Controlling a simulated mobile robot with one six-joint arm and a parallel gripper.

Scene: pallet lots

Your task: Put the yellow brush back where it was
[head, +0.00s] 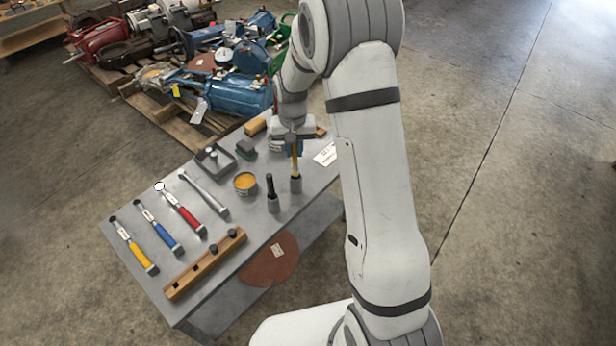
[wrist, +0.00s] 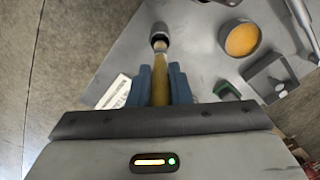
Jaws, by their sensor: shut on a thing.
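The yellow brush (head: 295,160) is upright, its yellow handle held between the blue fingers of my gripper (head: 288,144). In the wrist view the yellow handle (wrist: 160,80) runs between the fingertips (wrist: 160,75). Its lower end meets a grey cup (head: 296,185), which also shows in the wrist view (wrist: 160,30). The lower end appears to be at or in the cup's mouth; how deep I cannot tell. A second grey cup (head: 273,205) with a black-handled tool (head: 270,185) stands beside it.
A tin with orange contents (head: 245,182), a grey tray (head: 215,159), a green-and-grey block (head: 246,148) and a white card (head: 326,154) are nearby. Several long-handled tools and a wooden rack (head: 205,262) fill the left of the grey table (head: 170,305). Pallets of machinery stand behind.

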